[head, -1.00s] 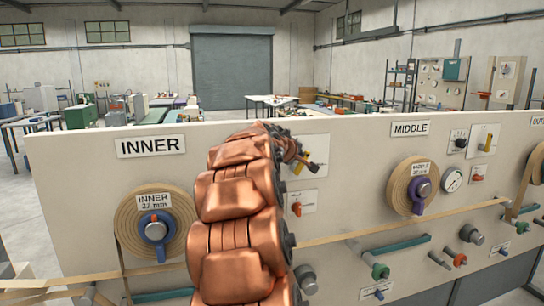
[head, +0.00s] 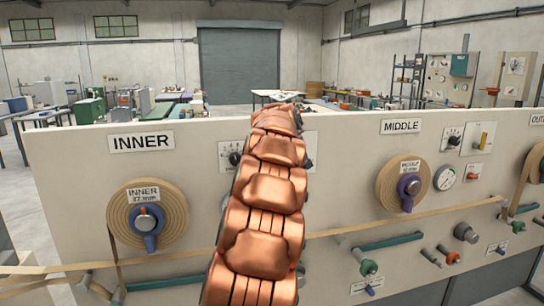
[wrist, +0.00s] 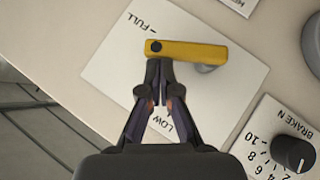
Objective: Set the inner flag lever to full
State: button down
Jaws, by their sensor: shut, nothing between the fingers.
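In the wrist view the yellow flag lever (wrist: 190,50) sits on a white plate (wrist: 105,72) marked FULL and LOW. Its end with a black dot lies between the two marks, and a grey round post shows under its other end. My gripper (wrist: 160,70) is shut and empty. Its fingertips are right beside the dotted end, on the LOW side; I cannot tell whether they touch. In the head view my arm hides the gripper and this lever, to the right of the INNER label (head: 141,141).
A black BRAKE N dial (wrist: 293,153) is beside the lever plate; the panel edge is at left in the wrist view. In the head view the INNER tape roll (head: 147,215) is left of my arm, and the MIDDLE roll (head: 402,183) is to its right.

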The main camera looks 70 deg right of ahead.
jog(key=shift+s+d+f, duration=0.25)
jog(key=shift+s, duration=0.05)
jog(key=shift+s+d+f+m+t+y+b, duration=0.2)
jog(key=shift+s+f+b, duration=0.15)
jog(key=shift+f, duration=0.1)
jog(key=shift+s+d+f+m+t+y+b, duration=0.2)
jog(key=shift+s+f+b, duration=0.1)
jog(key=shift+f, duration=0.1)
jog(key=shift+s+f, duration=0.15)
jog(key=shift+f, duration=0.05)
dwell(0.6)
jog(key=shift+r, duration=0.15)
jog(key=s+a+r, duration=0.3)
jog(key=a+r, duration=0.3)
jog(key=r, duration=0.5)
jog(key=shift+s, duration=0.3)
jog(key=shift+r, duration=0.1)
